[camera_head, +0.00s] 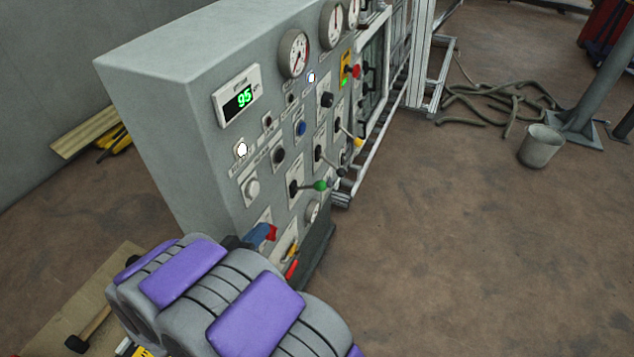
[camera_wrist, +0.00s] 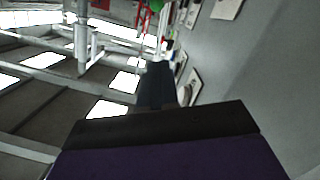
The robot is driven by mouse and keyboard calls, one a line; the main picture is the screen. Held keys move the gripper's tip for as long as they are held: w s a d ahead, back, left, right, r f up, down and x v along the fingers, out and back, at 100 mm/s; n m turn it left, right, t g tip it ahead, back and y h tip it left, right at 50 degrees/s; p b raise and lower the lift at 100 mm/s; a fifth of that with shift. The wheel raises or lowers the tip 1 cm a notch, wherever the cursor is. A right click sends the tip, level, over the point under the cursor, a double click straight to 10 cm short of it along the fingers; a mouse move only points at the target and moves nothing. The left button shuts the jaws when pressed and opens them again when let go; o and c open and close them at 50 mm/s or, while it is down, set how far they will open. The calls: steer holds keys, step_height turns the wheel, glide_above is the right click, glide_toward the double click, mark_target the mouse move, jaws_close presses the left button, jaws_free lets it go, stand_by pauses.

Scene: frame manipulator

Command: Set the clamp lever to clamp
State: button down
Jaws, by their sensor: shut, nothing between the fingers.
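The grey control panel (camera_head: 190,85) carries several levers. One has a green knob (camera_head: 320,185), one a yellow tip (camera_head: 358,142) and one a dark tip (camera_head: 340,172). Their labels are too small to read, so I cannot tell which is the clamp lever. My gripper shows in the wrist view as dark shut fingers (camera_wrist: 158,78), with nothing seen between them. They point along the panel face, and a green knob (camera_wrist: 155,5) shows beyond them at the top edge. In the head view my purple and grey arm hides most of the gripper, low beside the panel.
The panel also bears a green display reading 95 (camera_head: 239,101), round gauges (camera_head: 294,53), a blue and red handle (camera_head: 262,235) and a red-tipped lever (camera_head: 291,268) near the bottom. A bucket (camera_head: 540,146) and hoses (camera_head: 495,103) lie to the right. The floor in front is clear.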

steer(key=shift+a, duration=0.5)
steer(key=b, duration=0.3)
glide_toward(317, 183)
steer(key=w+r, duration=0.2)
steer(key=w, duration=0.2)
steer(key=shift+w+d+f+b, duration=0.35)
steer(key=shift+w+d+f, duration=0.15)
steer(key=shift+f, duration=0.2)
steer(key=shift+w+d+f+b, duration=0.35)
steer(key=shift+w+d+f, duration=0.15)
steer(key=shift+f, duration=0.15)
steer(key=shift+s+d+f, duration=0.1)
steer(key=shift+d, duration=0.05)
